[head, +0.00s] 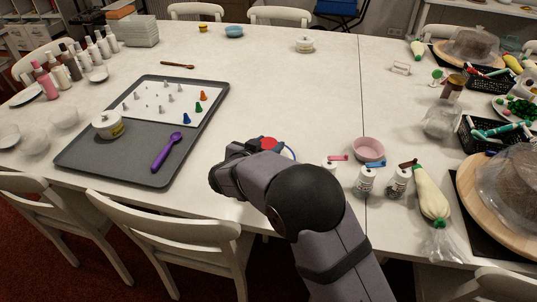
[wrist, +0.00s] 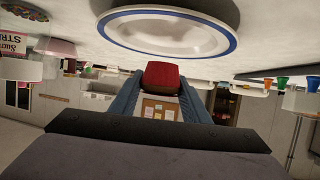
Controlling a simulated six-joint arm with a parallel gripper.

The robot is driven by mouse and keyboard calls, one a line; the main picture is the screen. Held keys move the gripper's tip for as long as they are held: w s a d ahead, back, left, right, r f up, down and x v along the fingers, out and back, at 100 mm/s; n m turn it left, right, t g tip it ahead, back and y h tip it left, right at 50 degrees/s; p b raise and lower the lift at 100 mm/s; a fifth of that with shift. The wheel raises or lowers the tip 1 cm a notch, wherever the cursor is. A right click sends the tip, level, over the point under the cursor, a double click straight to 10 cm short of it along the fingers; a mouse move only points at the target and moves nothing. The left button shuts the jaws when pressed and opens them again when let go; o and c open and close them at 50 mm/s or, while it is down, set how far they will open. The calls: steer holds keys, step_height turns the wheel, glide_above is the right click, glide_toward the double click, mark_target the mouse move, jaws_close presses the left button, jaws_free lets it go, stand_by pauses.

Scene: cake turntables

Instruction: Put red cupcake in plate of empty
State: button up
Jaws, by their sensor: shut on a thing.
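My gripper (wrist: 161,84) is shut on the red cupcake (wrist: 162,75), which sits between its two blue fingers in the wrist view. The red cupcake top also shows in the head view (head: 268,143), just beyond my arm. A white plate (wrist: 168,14) with a blue rim shows in the wrist view, which looks upside down. Its visible inside is empty. The cupcake is apart from the plate in that view. In the head view only a bit of the plate's blue rim (head: 291,153) shows, right of the cupcake. My arm hides the rest.
A grey tray (head: 75,152) with a purple spoon (head: 167,153) and piping tips lies to the left. A pink bowl (head: 369,148), small bottles (head: 364,180) and a piping bag (head: 431,197) stand to the right. The table's middle back is mostly clear.

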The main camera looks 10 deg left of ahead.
steer(key=shift+f, duration=1.85)
steer(key=shift+f+b, duration=0.2)
steer(key=shift+b, duration=0.1)
steer(key=o, duration=1)
steer(key=shift+o, duration=0.2)
steer(key=shift+r, duration=0.15)
steer(key=shift+r, duration=0.1)
steer(key=v, duration=0.4)
steer(key=shift+s+a+r, duration=0.15)
steer(key=shift+s, duration=0.2)
step_height(320, 180, up, 7)
steer(key=p, duration=0.1)
